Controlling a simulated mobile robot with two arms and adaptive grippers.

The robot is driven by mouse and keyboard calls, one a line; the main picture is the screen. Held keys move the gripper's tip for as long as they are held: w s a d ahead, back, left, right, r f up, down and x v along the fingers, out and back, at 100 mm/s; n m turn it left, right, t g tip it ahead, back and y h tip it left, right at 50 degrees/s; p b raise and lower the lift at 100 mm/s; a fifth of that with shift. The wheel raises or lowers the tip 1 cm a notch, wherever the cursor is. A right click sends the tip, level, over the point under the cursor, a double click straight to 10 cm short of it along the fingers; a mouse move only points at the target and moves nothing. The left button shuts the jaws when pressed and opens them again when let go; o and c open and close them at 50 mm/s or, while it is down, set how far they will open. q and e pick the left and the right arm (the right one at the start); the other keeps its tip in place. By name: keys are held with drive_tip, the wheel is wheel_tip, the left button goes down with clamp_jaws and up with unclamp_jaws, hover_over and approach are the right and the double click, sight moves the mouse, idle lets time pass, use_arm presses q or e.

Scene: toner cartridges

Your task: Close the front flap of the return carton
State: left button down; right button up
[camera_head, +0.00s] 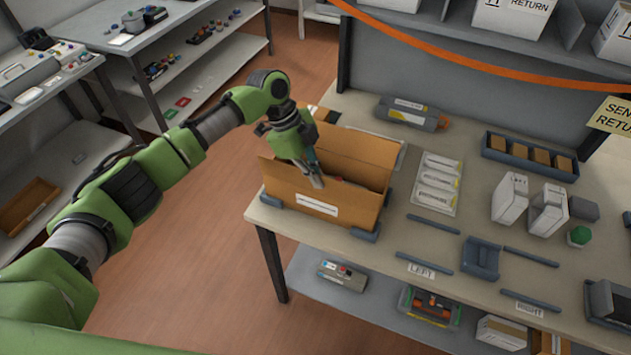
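The return carton (372,206) is a brown cardboard box standing open on the table at the left end. Its front side (285,188) faces me and carries a white label; the front flap is not folded over the opening, and I cannot clearly tell it from the front wall. A back panel (360,150) stands upright behind the opening. My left gripper (316,180) points down at the carton's opening, its fingertips close to the upper front edge. I cannot tell whether it touches the cardboard. The fingers look close together, with nothing seen between them. My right gripper is out of view.
Grey corner stops (364,235) sit at the carton's base. A grey cartridge (410,112) lies behind it, and a white packet sheet (437,184) lies to its right. White boxes (510,197) stand further right. An orange strap (480,66) crosses above the table.

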use_arm(q)
drive_tip(key=shift+w+g, duration=0.15)
drive_tip(key=shift+g, duration=0.15)
idle(0.4)
drive_tip(key=c, duration=2.3)
unclamp_jaws()
drive_tip(key=shift+c, duration=0.2)
drive_tip(key=v, duration=1.2)
drive_tip(key=shift+d, duration=0.15)
